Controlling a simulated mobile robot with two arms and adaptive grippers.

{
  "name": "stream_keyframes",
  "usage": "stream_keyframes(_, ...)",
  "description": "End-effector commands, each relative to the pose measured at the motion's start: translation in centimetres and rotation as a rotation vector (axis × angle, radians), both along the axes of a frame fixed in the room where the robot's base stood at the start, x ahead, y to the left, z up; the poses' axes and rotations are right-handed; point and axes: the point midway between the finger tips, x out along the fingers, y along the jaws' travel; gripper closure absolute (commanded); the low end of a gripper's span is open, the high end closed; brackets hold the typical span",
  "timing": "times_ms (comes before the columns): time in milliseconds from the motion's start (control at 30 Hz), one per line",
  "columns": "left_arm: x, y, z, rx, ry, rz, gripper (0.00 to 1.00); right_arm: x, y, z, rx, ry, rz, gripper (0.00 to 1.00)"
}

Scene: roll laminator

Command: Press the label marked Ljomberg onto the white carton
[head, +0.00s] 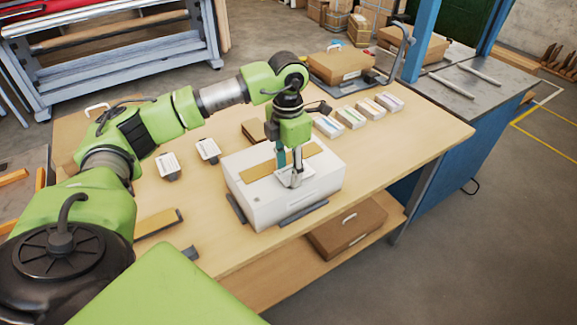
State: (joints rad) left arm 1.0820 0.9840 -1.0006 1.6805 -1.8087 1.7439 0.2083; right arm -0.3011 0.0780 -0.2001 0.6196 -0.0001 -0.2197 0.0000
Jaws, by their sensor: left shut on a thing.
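The white carton (285,206) sits on the wooden table, with brown tape strips across its top and dark stops along its lower edges. My left gripper (295,182) points down at the carton's top, near its front edge. It is shut on a small pale piece, which looks like a label (284,176). Whether the label touches the carton I cannot tell, and its print is too small to read. Two other white labels, a left one (167,162) and a right one (208,149), stand on dark holders left of the carton. My right gripper is out of view.
Several small label boxes (352,117) stand in a row behind the carton. A brown carton (340,64) lies at the back of the table (420,130). Another brown box (347,228) is on the shelf below. The table's right side is clear.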

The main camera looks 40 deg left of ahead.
Motion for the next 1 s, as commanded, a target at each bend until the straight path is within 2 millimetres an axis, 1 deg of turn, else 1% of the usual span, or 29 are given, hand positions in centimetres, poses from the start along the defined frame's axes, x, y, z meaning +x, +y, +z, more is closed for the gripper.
stream_keyframes(733,0.0,-0.06,0.02,0.0,-0.001,-0.001,0.7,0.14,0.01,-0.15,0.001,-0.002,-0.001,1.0)
stream_keyframes(767,0.0,-0.05,0.02,0.0,-0.001,-0.001,0.52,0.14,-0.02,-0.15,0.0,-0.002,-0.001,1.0)
stream_keyframes(800,0.0,-0.05,0.02,0.0,-0.001,-0.001,0.41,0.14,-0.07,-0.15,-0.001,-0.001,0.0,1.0)
stream_keyframes(833,0.0,-0.05,0.02,0.0,-0.001,-0.001,0.4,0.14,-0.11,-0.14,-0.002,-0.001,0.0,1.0)
stream_keyframes(1000,0.0,-0.05,0.02,0.0,-0.001,-0.001,0.4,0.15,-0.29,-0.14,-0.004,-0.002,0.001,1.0)
